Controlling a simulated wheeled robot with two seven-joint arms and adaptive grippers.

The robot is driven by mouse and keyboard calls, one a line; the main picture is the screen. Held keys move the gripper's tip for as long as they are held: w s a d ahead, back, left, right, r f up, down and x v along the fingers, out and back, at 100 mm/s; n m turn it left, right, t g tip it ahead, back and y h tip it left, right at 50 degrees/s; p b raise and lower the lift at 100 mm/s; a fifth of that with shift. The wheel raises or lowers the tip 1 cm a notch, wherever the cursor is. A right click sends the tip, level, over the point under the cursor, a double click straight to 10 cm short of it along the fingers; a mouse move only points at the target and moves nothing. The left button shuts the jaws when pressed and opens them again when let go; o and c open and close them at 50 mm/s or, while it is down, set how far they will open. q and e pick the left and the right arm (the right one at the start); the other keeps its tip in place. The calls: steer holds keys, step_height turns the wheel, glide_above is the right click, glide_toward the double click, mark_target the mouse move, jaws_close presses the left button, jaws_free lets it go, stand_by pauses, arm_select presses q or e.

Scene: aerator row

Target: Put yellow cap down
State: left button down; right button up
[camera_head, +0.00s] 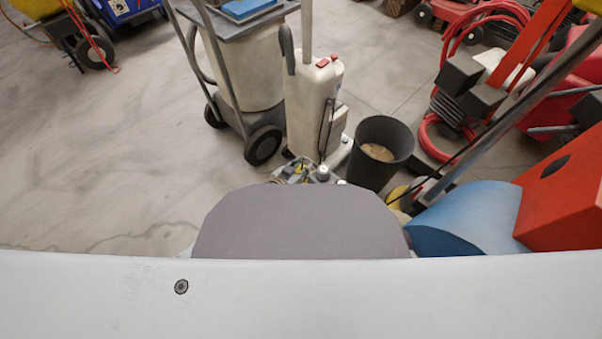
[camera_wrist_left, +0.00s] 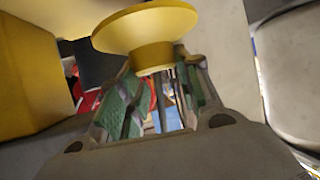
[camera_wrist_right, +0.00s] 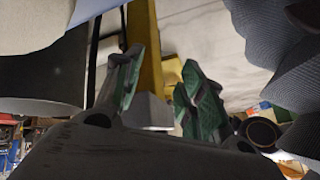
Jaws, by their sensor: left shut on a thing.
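The yellow cap (camera_wrist_left: 148,32) shows large in the left wrist view, a wide round disc with a narrower neck below. My left gripper (camera_wrist_left: 163,75) is shut on the cap's neck, with its green-padded fingers reaching up to it. The cap is tilted slightly in that view. I cannot tell from it whether the cap touches anything else. In the right wrist view my right gripper (camera_wrist_right: 160,85) is open, its two green-padded fingers apart with nothing held between them. A yellow post (camera_wrist_right: 144,45) shows behind the gap. In the head view I cannot make out the cap clearly.
In the head view a dark bin (camera_head: 380,150) stands beside a white upright machine (camera_head: 315,100) and a wheeled cart (camera_head: 240,75). A blue rounded thing (camera_head: 465,215) and red equipment (camera_head: 565,195) crowd the right. A yellow block (camera_wrist_left: 28,75) shows in the left wrist view.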

arm_select(q)
step_height(320, 180, down, 3)
steer(key=shift+f+b, duration=0.15)
steer(key=shift+b, duration=0.65)
steer(key=shift+f, duration=0.2)
steer(key=shift+f, duration=0.15)
steer(key=c, duration=1)
jaws_free()
steer(key=shift+s+r, duration=0.1)
steer(key=shift+r, duration=0.1)
